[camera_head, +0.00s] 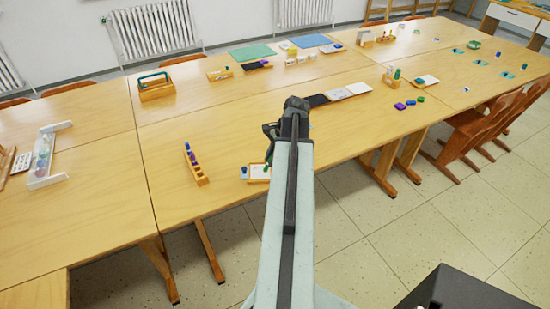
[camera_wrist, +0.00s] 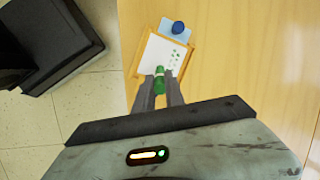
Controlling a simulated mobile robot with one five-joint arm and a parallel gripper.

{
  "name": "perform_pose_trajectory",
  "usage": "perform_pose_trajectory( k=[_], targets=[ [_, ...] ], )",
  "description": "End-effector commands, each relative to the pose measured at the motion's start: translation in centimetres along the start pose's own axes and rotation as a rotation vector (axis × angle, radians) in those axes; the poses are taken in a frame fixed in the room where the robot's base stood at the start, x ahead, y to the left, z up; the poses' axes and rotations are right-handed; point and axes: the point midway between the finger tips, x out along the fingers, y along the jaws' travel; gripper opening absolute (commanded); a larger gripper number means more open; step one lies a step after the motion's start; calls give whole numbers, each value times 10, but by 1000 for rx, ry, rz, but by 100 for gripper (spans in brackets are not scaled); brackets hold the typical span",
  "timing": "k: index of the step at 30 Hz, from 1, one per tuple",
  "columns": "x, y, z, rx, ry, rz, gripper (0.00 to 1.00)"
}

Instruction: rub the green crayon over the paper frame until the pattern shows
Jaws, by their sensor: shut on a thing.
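The paper frame (camera_wrist: 153,52) lies on the table near its edge, white paper inside a thin wooden border. Small green marks show on the right part of its paper in the wrist view. The frame shows partly in the head view (camera_head: 257,174), with my arm hiding its right side. My gripper (camera_wrist: 161,80) is shut on the green crayon (camera_wrist: 159,71), which has a pale band. The crayon overlaps the near part of the frame in the wrist view; I cannot tell whether its tip touches the paper. The crayon also shows beside my arm in the head view (camera_head: 267,166).
A blue round piece (camera_wrist: 178,27) sits on a light blue card at the frame's far edge. A wooden holder with purple pegs (camera_head: 195,165) stands to the left. Dark and white tiles (camera_head: 340,94) lie farther back. Bare table (camera_wrist: 245,60) is right of the frame.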

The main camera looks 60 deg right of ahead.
Motion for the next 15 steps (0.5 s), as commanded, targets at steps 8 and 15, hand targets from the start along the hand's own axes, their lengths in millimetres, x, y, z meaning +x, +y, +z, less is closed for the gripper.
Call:
perform_pose_trajectory(
  k=[8,15],
  targets=[
    [5,-9,12,0,-1,-2,0],
    [11,-16,22,-2,-1,-2,0]
  ],
)
